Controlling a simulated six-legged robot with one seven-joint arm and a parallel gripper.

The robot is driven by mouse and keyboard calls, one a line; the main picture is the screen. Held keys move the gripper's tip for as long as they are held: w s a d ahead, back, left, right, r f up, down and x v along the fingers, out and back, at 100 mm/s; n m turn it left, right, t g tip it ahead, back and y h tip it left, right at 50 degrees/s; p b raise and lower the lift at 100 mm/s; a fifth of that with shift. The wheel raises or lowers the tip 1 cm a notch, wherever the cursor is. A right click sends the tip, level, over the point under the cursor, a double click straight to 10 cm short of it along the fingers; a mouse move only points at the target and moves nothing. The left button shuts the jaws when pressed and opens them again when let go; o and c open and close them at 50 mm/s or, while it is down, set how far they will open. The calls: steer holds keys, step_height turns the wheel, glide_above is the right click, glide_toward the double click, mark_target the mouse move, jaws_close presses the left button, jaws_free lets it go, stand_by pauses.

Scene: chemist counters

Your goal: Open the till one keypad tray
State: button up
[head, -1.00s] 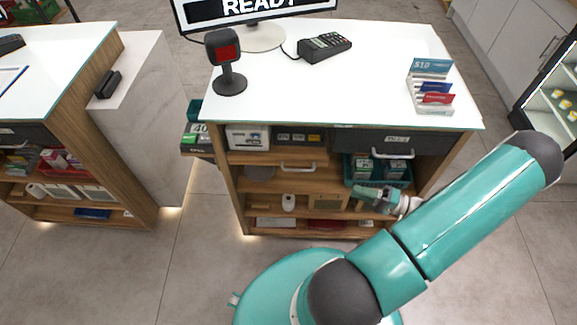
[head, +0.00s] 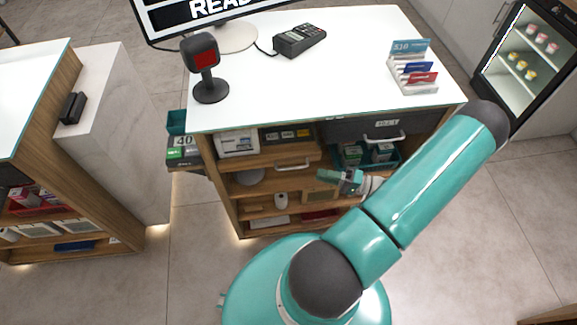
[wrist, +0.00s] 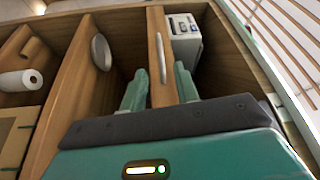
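A wooden keypad tray (head: 262,160) with a pale bar handle (head: 293,166) sits under the white counter top and looks pushed in. In the wrist view the picture is turned, and the tray front (wrist: 157,90) with its handle (wrist: 161,58) stands upright ahead of my gripper (wrist: 160,92). My gripper is open, with one finger on each side of the tray front in that view. The fingers look empty; I cannot tell whether they touch the handle. In the head view my gripper (head: 326,175) is low and right of the handle.
A black drawer (head: 375,127) with its own handle is right of the tray, above a teal basket (head: 390,163). A printer (head: 238,143) sits above the tray's left part. A monitor, scanner and card terminal (head: 299,39) stand on the counter.

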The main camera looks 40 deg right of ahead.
mark_target(291, 168)
steer(key=x, duration=1.1)
jaws_close()
